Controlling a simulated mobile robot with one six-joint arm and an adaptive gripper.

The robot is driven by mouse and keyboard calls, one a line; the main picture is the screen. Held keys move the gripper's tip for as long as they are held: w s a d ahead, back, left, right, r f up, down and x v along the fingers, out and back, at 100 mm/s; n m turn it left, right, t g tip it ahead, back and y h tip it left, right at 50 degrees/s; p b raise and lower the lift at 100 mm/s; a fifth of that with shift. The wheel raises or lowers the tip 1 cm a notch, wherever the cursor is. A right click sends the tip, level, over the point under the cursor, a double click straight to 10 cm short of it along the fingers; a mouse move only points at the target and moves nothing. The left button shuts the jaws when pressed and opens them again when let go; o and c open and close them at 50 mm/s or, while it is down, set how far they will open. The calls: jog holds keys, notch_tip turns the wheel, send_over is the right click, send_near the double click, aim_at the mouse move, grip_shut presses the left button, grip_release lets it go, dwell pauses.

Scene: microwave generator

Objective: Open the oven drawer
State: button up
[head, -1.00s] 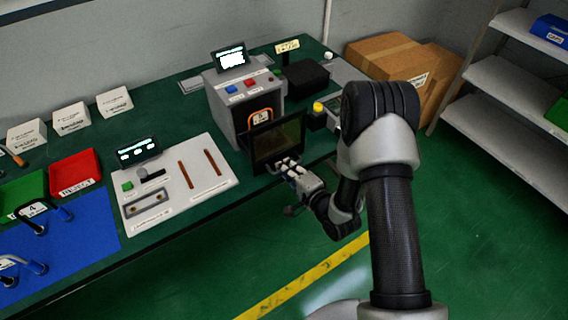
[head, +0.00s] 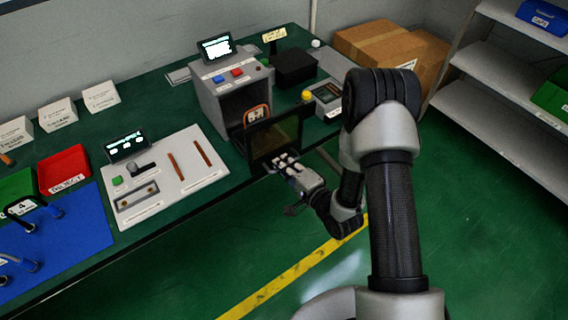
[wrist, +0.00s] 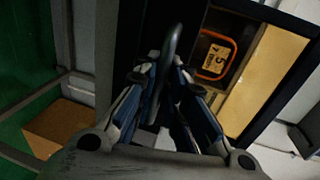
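The oven (head: 212,98) is a grey box on the green bench, with a display and coloured buttons on top. Its drawer front (head: 274,142), a dark panel with a brownish window, stands out from the box, leaving an open gap behind it. An orange-rimmed piece with a label (head: 256,115) shows in the gap, and in the wrist view (wrist: 216,55). My gripper (head: 287,163) is at the outer face of the drawer front. In the wrist view its fingers (wrist: 172,95) close around the dark curved drawer handle (wrist: 173,42). The exact finger contact is dark.
A black box (head: 293,70) and a small device with a yellow knob (head: 324,96) stand right of the oven. A white panel with brown strips (head: 165,172) lies left. Cardboard boxes (head: 385,45) and shelves (head: 500,68) are at right. The floor in front is clear.

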jog(key=shift+o, duration=0.4)
jog(key=shift+s+d, duration=0.1)
jog(key=v, duration=1.1)
jog(key=shift+s+d, duration=0.25)
jog(key=shift+s, duration=0.1)
